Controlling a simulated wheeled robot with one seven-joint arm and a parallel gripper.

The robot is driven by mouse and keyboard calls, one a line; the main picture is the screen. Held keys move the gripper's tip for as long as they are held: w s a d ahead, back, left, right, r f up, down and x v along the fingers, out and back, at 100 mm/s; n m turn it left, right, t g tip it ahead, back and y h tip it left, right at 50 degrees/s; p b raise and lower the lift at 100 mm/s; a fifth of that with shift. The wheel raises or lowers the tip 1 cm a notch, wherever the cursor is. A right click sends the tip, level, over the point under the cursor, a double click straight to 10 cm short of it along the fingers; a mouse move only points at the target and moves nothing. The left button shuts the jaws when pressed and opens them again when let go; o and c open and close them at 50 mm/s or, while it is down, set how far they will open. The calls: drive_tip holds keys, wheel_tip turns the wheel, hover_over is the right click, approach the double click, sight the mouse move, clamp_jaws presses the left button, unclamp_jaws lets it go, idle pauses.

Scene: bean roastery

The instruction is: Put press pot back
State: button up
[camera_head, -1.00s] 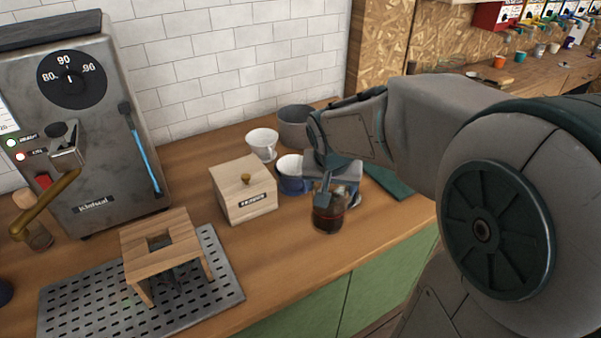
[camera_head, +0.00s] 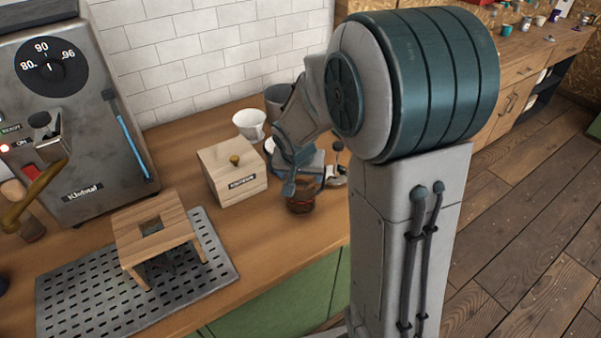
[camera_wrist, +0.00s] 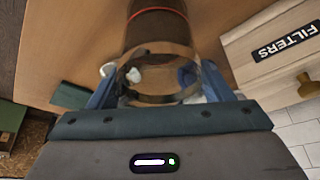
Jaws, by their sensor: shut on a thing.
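The press pot (camera_head: 301,204) is a small glass vessel with dark brown contents and a red band. It is at my gripper (camera_head: 290,186), near the counter's front edge, right of the filters box. In the wrist view my gripper (camera_wrist: 158,78) is shut on the press pot (camera_wrist: 157,32), with a blue finger on each side of the glass. I cannot tell whether the pot's base touches the counter. My arm hides part of the counter behind it.
The wooden FILTERS box (camera_head: 235,187) stands left of the pot. A white cup (camera_head: 249,124) and grey pot (camera_head: 276,97) are behind. A wooden stand (camera_head: 152,228) sits on a perforated tray (camera_head: 75,305) before the grey machine (camera_head: 75,125).

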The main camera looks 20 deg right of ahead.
drive_tip(key=shift+r, duration=0.1)
drive_tip(key=shift+f+b, duration=0.25)
drive_tip(key=shift+b, duration=0.05)
drive_tip(key=o, duration=2)
drive_tip(key=shift+o, duration=0.2)
drive_tip(key=shift+r, duration=0.15)
drive_tip(key=v, duration=1.2)
drive_tip(key=s+d+f+n+y, duration=0.1)
drive_tip(key=s+n, duration=0.3)
drive_tip(key=s, duration=1.3)
drive_tip(key=shift+s+d+f+n+g+y, duration=0.25)
drive_tip(key=shift+f+n+g+y, duration=0.05)
drive_tip(key=shift+g, duration=0.1)
